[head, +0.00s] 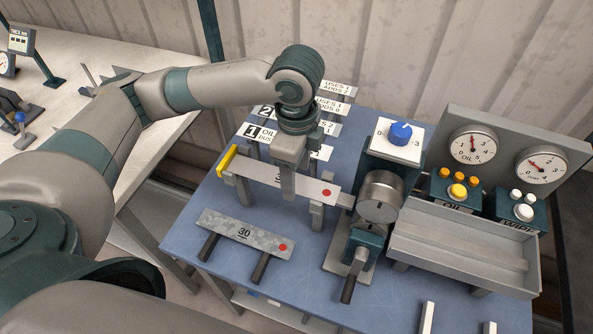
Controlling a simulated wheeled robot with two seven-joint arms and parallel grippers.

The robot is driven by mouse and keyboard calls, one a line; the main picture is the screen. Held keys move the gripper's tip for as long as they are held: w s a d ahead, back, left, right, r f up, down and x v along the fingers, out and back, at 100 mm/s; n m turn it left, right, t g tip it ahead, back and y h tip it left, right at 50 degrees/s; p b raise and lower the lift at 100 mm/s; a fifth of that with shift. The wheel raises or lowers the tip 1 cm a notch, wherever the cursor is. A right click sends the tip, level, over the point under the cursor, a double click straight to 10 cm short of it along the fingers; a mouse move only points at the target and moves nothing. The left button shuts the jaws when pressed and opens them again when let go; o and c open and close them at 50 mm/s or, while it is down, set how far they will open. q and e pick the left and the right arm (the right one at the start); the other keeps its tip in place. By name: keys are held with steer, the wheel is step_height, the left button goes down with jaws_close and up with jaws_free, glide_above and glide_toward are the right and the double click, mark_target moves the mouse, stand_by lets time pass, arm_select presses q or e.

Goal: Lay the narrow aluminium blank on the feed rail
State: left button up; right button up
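The narrow aluminium blank (312,188), a slim pale strip with a red dot near its right end, lies level along the feed rail. A yellow end piece (227,161) is at its left end, and a grey post (317,216) stands under its right part. Its right end is close to the round steel roller (380,196). My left gripper (288,184) points down over the blank's middle and hides part of its number. One finger shows in front of the blank's near edge; the other is hidden, so I cannot tell if they grip. My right gripper is not in view.
A mottled grey blank (215,221) marked 30 rests on two dark supports in front. Label cards (325,106) stand behind my gripper. A blue knob (400,132), two gauges (473,145) and a grey trough (460,245) are at right. The blue table's front left is clear.

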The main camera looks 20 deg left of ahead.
mark_target(297, 183)
arm_select(q)
steer(key=shift+r, duration=0.15)
steer(key=shift+r, duration=0.65)
step_height(297, 183, up, 16)
steer(key=b, duration=0.2)
stand_by(0.9)
